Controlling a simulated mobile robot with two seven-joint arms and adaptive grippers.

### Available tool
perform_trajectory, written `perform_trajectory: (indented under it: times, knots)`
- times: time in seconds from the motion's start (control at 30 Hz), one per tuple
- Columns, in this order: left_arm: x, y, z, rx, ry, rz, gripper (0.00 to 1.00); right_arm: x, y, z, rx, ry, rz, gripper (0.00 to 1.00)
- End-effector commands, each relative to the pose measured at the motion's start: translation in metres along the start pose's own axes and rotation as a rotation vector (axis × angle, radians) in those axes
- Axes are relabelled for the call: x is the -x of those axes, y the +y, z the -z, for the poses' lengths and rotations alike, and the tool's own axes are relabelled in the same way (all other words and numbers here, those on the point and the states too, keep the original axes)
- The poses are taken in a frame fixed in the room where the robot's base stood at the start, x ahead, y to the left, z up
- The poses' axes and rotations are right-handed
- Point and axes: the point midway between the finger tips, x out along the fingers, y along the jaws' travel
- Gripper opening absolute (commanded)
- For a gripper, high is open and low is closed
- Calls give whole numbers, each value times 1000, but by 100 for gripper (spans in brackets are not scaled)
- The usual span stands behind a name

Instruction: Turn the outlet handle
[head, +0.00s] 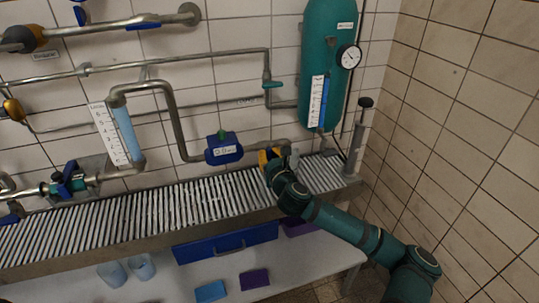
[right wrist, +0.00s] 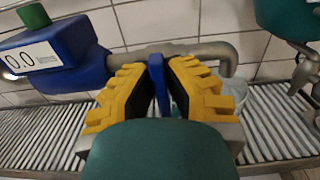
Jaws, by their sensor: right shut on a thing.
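My right gripper (head: 270,156) reaches in from the right in the head view, at the pipe just right of the blue meter. The right wrist view shows its yellow fingers (right wrist: 160,88) closed on a thin blue handle (right wrist: 156,72). The handle stands upright between the two fingers, in front of the grey outlet pipe (right wrist: 190,49). In the head view the fingers hide the handle. My left gripper is not in view.
The blue meter (head: 224,150) with a green top sits on the pipe; it reads 0.0 in the wrist view. A teal tank (head: 328,60) with a gauge (head: 349,56) hangs to the right. A slatted metal grate (head: 150,212) runs below, and a tiled wall (head: 470,120) bounds the right.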

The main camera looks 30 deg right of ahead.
Motion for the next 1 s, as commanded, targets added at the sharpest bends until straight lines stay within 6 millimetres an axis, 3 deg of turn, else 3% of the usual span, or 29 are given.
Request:
perform_trajectory:
  times: [0.37, 1.0]
  knots:
    - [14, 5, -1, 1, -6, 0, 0, -1, 1, -2, 213, 1, 2, 0]
    - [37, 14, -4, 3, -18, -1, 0, -1, 7, 0, 819, -2, 1, 0]
